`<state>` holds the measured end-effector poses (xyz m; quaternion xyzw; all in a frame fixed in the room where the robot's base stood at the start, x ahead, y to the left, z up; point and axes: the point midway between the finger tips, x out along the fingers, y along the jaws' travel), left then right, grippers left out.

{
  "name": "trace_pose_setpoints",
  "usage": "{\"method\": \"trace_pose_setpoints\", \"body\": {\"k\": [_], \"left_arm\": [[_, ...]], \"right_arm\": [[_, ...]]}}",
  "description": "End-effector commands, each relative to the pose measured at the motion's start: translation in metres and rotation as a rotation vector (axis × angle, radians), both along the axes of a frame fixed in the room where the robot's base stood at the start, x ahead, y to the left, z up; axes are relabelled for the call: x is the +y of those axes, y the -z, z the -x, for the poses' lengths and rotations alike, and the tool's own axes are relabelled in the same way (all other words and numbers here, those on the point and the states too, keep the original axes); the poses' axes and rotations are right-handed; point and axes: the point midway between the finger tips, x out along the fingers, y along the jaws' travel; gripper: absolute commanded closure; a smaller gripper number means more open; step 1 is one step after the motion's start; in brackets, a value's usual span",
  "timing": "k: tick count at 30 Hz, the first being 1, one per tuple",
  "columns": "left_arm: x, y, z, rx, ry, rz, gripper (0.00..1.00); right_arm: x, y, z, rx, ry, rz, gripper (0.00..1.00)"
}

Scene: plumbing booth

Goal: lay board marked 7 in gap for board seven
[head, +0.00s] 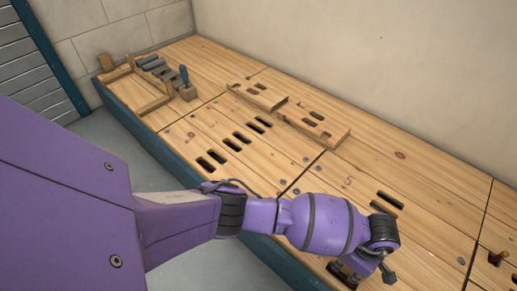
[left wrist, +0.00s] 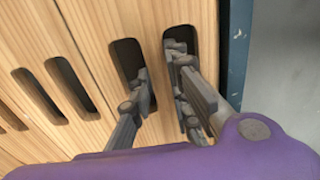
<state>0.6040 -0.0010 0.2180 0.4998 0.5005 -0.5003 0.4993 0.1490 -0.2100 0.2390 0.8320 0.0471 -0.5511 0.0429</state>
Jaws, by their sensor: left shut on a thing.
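My left gripper (head: 346,276) reaches down to the bench near its front edge. In the left wrist view my left gripper (left wrist: 160,85) has one finger in each of two dark slots and is shut on the wood between them. That slotted board (left wrist: 150,124) is the one nearest the teal edge. It looks about level with its neighbour, but I cannot tell how it is seated. No number shows on it, so I cannot confirm that it is board 7. I cannot pick out the gap for board seven. My right gripper is not in view.
Two slotted wooden pieces (head: 258,96) (head: 314,126) lie raised on the planks towards the wall. A plank marked 5 (head: 347,182) is near the gripper. A wooden rack with grey pieces (head: 158,72) and a blue-handled tool (head: 184,76) are at the far left end.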

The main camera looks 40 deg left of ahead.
Motion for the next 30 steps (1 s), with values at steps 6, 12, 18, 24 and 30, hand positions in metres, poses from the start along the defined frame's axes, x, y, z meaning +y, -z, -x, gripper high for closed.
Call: {"method": "trace_pose_setpoints", "body": {"k": [6,12,18,24,30], "left_arm": [[-0.002,-0.0038,-0.0041,-0.008,0.001,0.003,1.0],[-0.002,-0.0026,-0.0038,-0.007,0.001,0.003,1.0],[-0.0019,0.0001,-0.0037,-0.007,0.001,0.002,0.79],[-0.0016,0.0003,-0.0033,-0.006,0.001,0.002,0.61],[-0.0005,0.0018,-0.0019,-0.003,0.0,-0.001,0.61]], "right_arm": [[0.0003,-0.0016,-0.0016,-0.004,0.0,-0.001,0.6],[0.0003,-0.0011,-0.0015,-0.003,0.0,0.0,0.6],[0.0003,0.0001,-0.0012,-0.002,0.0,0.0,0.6],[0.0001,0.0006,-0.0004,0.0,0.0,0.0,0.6],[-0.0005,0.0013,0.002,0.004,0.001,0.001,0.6]]}}
